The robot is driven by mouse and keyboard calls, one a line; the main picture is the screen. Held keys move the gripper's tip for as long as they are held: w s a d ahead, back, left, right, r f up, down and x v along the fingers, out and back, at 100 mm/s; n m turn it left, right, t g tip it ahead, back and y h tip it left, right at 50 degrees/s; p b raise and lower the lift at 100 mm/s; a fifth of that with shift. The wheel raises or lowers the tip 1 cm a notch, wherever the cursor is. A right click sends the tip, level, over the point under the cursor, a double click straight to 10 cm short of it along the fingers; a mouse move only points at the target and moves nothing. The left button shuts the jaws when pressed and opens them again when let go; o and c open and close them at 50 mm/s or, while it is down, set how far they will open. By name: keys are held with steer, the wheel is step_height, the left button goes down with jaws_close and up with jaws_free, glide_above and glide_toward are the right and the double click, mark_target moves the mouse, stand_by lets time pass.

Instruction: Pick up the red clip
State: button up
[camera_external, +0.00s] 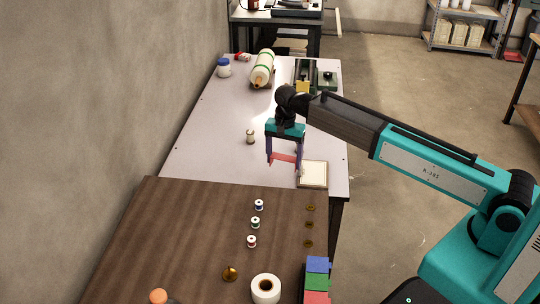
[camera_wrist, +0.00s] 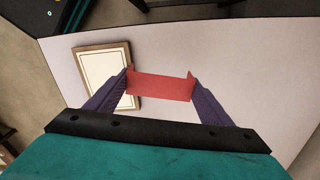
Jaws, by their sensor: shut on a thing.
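The red clip (camera_wrist: 160,85) is a flat red strip, held crosswise between the two purple fingers of my gripper (camera_wrist: 160,84) in the wrist view. My gripper is shut on it, with a finger at each end. In the external view my gripper (camera_external: 283,162) points down over the white table, and the clip (camera_external: 283,158) shows as a small red piece between the fingertips. How high the clip is above the table I cannot tell for sure.
A framed pale square tray (camera_external: 313,175) lies just right of the gripper; it also shows in the wrist view (camera_wrist: 106,72). A small jar (camera_external: 250,136) stands to the left. The brown wooden table (camera_external: 190,230) in front holds spools, a white roll (camera_external: 265,290) and coloured blocks (camera_external: 317,282).

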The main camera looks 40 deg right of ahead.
steer(key=shift+s+d+r, duration=0.1)
steer(key=shift+s+d, duration=0.15)
steer(key=shift+s, duration=0.6)
steer(key=shift+s+d+r, duration=0.1)
steer(key=shift+s+d, duration=0.1)
steer(key=shift+s, duration=0.6)
steer(key=shift+s+d+r, duration=0.1)
steer(key=shift+s+d, duration=0.15)
steer(key=shift+s, duration=0.6)
